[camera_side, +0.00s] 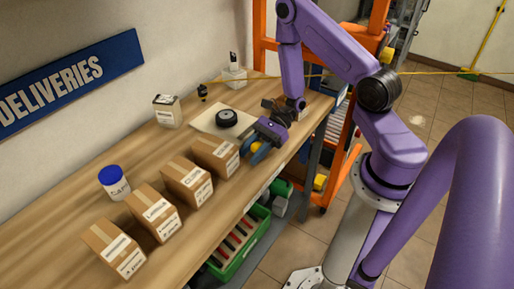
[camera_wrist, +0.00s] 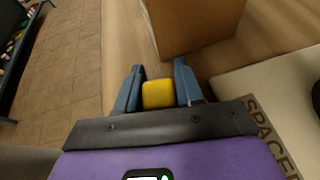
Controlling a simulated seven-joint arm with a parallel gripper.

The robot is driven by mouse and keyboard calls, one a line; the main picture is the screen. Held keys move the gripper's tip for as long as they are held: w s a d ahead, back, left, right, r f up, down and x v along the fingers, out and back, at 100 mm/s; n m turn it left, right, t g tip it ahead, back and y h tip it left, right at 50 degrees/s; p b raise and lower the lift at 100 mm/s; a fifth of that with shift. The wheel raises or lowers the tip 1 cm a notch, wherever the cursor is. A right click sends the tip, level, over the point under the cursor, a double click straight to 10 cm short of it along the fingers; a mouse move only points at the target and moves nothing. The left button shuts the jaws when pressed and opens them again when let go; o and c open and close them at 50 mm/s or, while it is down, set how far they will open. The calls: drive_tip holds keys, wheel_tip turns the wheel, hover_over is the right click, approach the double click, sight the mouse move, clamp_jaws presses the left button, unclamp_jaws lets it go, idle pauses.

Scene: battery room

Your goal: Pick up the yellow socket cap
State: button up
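The yellow socket cap (camera_wrist: 158,94) is a small, block-like piece between the two blue fingers of my gripper (camera_wrist: 160,84) in the wrist view. It fills the space between the fingers, and both appear to touch its sides. In the side view, a bit of the yellow cap (camera_side: 256,146) shows at the blue fingers of my gripper (camera_side: 261,153), close to the front edge of the workbench. Whether the cap rests on the bench or is just clear of it cannot be told.
Several cardboard boxes stand in a row on the wooden workbench (camera_side: 70,225); the nearest box (camera_side: 215,156) is just left of my gripper. A black round part (camera_side: 227,117) lies on a pale sheet behind. A blue-lidded jar (camera_side: 114,183) and a pale container (camera_side: 167,111) stand near the wall.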

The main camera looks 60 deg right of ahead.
drive_tip(key=c, duration=0.4)
wheel_tip(320, 180, up, 10)
idle(0.7)
